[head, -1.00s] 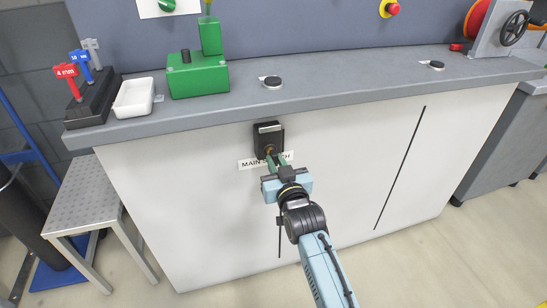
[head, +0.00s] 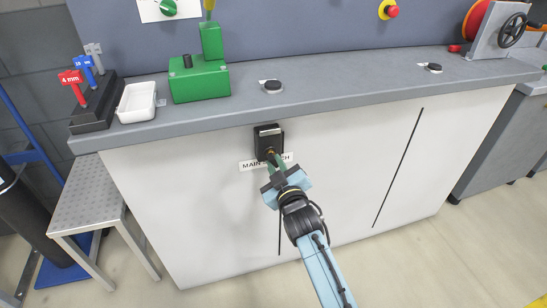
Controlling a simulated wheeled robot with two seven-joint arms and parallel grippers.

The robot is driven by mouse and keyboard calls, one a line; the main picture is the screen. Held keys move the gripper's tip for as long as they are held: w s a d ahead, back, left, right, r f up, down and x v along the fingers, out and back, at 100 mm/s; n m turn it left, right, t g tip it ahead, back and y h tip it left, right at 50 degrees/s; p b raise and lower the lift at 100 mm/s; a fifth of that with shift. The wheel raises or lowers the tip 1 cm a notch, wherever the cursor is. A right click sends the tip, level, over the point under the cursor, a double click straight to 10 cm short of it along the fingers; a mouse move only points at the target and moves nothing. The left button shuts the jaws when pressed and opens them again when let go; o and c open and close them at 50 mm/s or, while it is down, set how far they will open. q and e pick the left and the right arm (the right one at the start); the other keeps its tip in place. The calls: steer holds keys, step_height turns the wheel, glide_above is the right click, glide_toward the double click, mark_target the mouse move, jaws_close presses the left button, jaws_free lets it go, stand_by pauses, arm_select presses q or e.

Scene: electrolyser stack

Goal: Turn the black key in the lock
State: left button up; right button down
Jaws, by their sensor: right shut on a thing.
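The lock is a black box (head: 268,137) on the white cabinet front, just under the worktop edge, above a label (head: 252,165) that reads in part "MAIN". My right gripper (head: 276,164) reaches up to the lower part of the lock from below. Its fingers are shut on the black key, at the lock's brass-coloured keyway. The key itself is hidden by the fingers and too small to make out. The gripper is tilted, rolled to one side. My left gripper is not in view.
The grey worktop (head: 330,88) juts out above the lock. It carries a green block assembly (head: 200,83), a white tray (head: 137,103) and a rack of coloured-handled tools (head: 95,115). A metal step stool (head: 92,192) stands at left. The cabinet front right of my arm is clear.

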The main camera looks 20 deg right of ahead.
steer(key=shift+n, duration=3.7)
steer(key=n, duration=0.3)
steer(key=shift+r, duration=0.1)
steer(key=shift+n, duration=0.3)
